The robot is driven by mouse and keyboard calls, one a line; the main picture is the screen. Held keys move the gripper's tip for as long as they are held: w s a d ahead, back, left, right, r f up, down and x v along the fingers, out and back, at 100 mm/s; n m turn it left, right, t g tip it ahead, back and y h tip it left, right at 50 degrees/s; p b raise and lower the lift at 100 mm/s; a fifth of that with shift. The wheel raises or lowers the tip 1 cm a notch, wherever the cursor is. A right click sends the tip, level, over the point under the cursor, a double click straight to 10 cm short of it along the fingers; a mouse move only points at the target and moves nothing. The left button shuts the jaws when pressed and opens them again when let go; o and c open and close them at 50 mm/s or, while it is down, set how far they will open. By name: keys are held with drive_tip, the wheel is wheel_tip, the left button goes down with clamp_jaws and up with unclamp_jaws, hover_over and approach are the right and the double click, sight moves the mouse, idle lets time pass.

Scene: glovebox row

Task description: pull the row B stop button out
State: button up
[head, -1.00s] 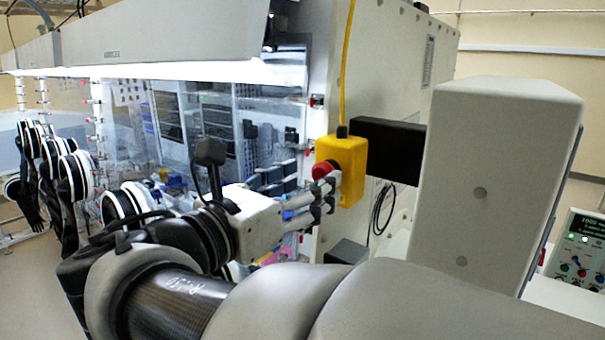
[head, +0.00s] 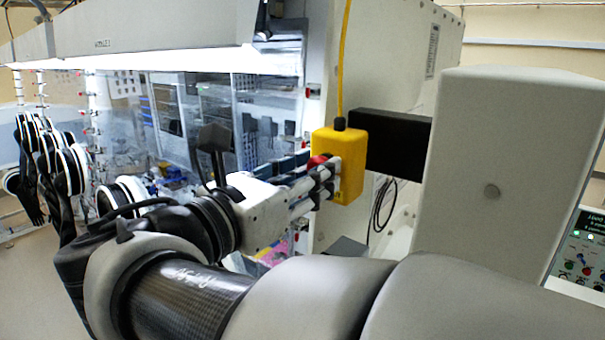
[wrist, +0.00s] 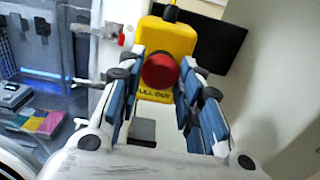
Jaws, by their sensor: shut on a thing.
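The stop button is a red round knob (wrist: 160,71) on a yellow box (wrist: 168,36), with "PULL OUT" lettering below the knob in the wrist view. In the head view the yellow box (head: 352,150) hangs by a black bracket at the corner of the glovebox, and the red knob (head: 318,160) is partly hidden by my fingers. My gripper (head: 325,180) reaches it from the left. In the wrist view my gripper (wrist: 160,76) has one finger on each side of the red knob and is shut on it.
A black bracket (head: 390,145) joins the box to a large pale upright block (head: 500,175) at the right. A yellow cable (head: 344,60) rises from the box. Black gloves (head: 60,175) hang along the glovebox front at left. A control panel (head: 583,245) stands at far right.

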clamp_jaws()
drive_tip(key=shift+p+v, duration=0.65)
drive_tip(key=shift+v, duration=0.2)
drive_tip(key=o, duration=0.7)
unclamp_jaws()
drive_tip(key=shift+s+a, duration=0.1)
drive_tip(key=shift+a, duration=0.05)
wheel_tip(320, 180, up, 10)
